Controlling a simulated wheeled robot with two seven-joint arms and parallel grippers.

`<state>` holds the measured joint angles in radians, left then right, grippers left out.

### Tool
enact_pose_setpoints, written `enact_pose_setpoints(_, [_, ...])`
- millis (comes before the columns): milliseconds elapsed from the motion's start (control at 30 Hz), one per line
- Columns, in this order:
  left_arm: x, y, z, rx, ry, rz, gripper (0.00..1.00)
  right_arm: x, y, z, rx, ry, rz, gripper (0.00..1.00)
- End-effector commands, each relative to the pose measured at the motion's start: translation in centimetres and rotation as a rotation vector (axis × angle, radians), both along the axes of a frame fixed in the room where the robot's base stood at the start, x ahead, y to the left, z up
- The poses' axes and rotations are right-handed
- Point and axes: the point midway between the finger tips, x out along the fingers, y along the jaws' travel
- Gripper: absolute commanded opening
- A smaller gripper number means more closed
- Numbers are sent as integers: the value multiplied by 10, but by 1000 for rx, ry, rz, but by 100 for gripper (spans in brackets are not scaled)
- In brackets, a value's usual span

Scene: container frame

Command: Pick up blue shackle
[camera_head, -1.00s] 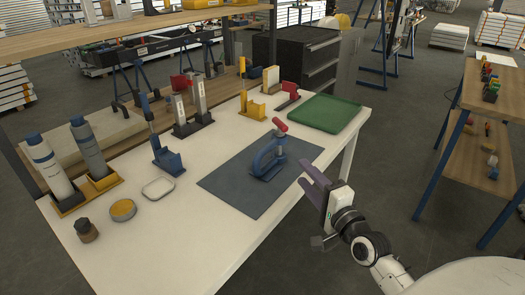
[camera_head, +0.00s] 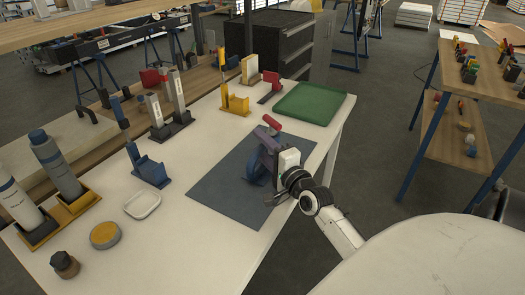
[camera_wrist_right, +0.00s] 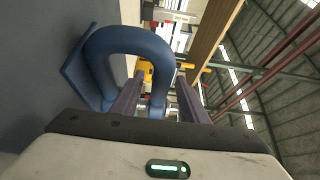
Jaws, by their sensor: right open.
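The blue shackle (camera_head: 257,174) stands on the dark grey mat (camera_head: 226,187), partly hidden behind my right gripper in the head view. A red part (camera_head: 271,122) shows just above it. My right gripper (camera_head: 266,140) is open at the shackle. In the right wrist view the shackle's U-shaped bow (camera_wrist_right: 125,40) is large and close. One leg of the bow appears between my two purple fingers (camera_wrist_right: 158,98), and the other leg lies outside the left finger. Whether the fingers touch it I cannot tell. My left gripper is not in view.
On the white table, a green tray (camera_head: 310,102) lies behind the mat. A yellow holder (camera_head: 235,103), a blue holder (camera_head: 151,172), a white dish (camera_head: 142,205) and a yellow-topped tin (camera_head: 104,235) stand to the left. The mat's front part is clear.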

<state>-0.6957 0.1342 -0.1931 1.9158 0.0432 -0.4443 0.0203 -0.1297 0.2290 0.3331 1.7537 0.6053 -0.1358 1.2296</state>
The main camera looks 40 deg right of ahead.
Motion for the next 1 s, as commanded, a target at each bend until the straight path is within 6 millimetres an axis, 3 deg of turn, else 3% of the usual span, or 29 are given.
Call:
enact_pose_setpoints(200, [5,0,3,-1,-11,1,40,26,-4,0,-2,0,0,40])
enact_pose_setpoints(433, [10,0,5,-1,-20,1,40,27,-4,0,-2,0,1,40])
enact_pose_setpoints(467, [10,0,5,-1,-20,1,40,27,-4,0,-2,0,1,39])
enact_pose_setpoints(700, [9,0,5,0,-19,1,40,27,-4,-1,-1,0,1,0])
enact_pose_setpoints(1000, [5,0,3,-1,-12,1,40,27,-4,-1,1,1,1,0])
